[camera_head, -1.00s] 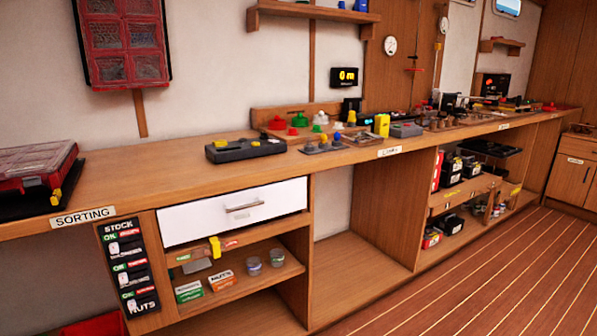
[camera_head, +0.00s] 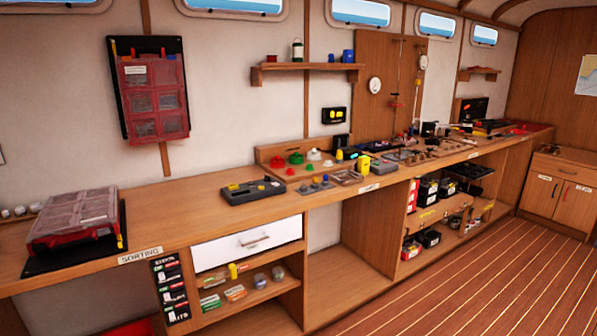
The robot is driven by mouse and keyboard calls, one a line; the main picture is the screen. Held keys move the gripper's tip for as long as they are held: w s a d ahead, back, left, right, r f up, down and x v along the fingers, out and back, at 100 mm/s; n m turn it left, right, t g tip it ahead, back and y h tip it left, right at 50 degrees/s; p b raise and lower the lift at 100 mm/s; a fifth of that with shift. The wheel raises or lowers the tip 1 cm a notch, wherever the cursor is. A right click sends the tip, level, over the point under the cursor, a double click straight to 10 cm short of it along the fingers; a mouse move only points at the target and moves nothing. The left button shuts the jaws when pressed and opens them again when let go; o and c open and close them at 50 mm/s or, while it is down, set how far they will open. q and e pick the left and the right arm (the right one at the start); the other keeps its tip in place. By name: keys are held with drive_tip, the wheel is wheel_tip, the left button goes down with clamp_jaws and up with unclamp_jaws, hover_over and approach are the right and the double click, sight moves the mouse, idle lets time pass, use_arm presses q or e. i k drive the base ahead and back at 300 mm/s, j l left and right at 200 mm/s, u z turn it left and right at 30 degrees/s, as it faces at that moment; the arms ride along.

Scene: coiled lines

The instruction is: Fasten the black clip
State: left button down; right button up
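I cannot pick out a black clip for certain at this distance. The long wooden workbench (camera_head: 180,205) runs from the left to the far right. A black box-like device (camera_head: 252,191) with small yellow parts lies on it near the middle. Small dark items (camera_head: 432,129) crowd the bench's far right part, too small to tell apart. A red case with clear lids (camera_head: 75,219) lies on a black mat at the left, with a yellow part at its right edge. Neither of my grippers is in view.
A red compartment case (camera_head: 153,98) hangs on a black wall board. A white drawer (camera_head: 246,242) sits under the bench, above shelves with small boxes and jars. Red, green and white knobs (camera_head: 295,159) stand mid-bench. The plank floor (camera_head: 460,280) in front is clear.

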sight(40, 246)
drive_tip(key=u, duration=1.5)
